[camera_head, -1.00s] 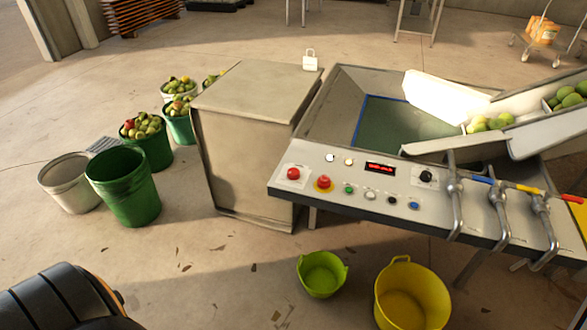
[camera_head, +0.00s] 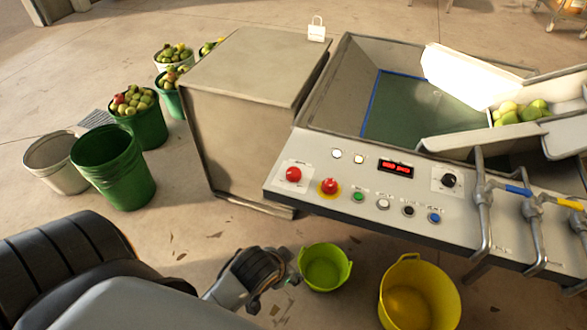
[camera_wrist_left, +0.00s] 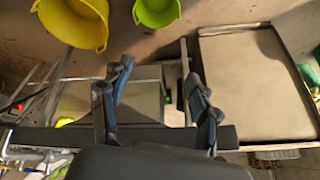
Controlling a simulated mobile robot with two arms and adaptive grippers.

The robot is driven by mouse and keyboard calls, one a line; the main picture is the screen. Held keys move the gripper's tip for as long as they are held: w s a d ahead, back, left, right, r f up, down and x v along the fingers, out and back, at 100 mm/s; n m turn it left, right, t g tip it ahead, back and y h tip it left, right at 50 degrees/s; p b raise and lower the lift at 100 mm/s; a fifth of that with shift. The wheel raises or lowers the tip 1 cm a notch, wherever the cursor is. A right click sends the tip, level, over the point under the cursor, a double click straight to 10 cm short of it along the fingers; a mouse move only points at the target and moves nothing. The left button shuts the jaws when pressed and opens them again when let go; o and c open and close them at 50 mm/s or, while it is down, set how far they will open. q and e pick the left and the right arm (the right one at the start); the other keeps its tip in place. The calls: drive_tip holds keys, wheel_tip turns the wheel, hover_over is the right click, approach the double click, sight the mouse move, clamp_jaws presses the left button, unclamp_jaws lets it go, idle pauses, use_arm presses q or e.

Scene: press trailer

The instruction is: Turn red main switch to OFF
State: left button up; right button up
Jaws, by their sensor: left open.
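The red main switch (camera_head: 293,174) is a round red knob on a pale plate at the left end of the sloping control panel (camera_head: 300,204). Its exact turn position is too small to read. A red mushroom button on a yellow ring (camera_head: 329,187) sits just right of it. My left gripper (camera_head: 284,280) is low in front of the panel, apart from the switch and empty. In the left wrist view its two fingers (camera_wrist_left: 155,75) are spread apart, and I cannot make out the switch there. My right gripper is not in view.
Beside the switch are small buttons, a lit red display (camera_head: 396,168) and a black knob (camera_head: 449,181). Metal pipes (camera_head: 483,215) rise at the right. A green tub (camera_head: 325,268) and a yellow tub (camera_head: 420,292) stand on the floor near my gripper. A large box (camera_head: 240,130) stands left.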

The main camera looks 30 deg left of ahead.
use_arm(q)
drive_tip(key=w+d+r+m+t+h, duration=0.2)
drive_tip(key=w+r+m+t, duration=0.2)
drive_tip(key=w+r+t, duration=0.55)
drive_tip(key=w+d+r+m+t+h, duration=0.1)
drive_tip(key=w+d+r+m+t, duration=0.25)
drive_tip(key=w+r, duration=1.05)
drive_tip(key=s+d+r+m+h, duration=0.1)
drive_tip(key=d+r+m+h, duration=0.5)
drive_tip(key=r+m+h, duration=0.3)
drive_tip(key=s+d+r+m+g+h, duration=0.2)
drive_tip(key=d+m+g+h, duration=0.15)
drive_tip(key=m, duration=0.25)
drive_tip(key=m+g+y, duration=1.3)
drive_tip(key=g+y, duration=0.2)
hover_over(293, 171)
wheel_tip(293, 171, down, 11)
wheel_tip(293, 171, down, 13)
drive_tip(key=shift+d+f+p, duration=0.1)
drive_tip(key=shift+f+p, duration=0.1)
drive_tip(key=shift+p, duration=0.4)
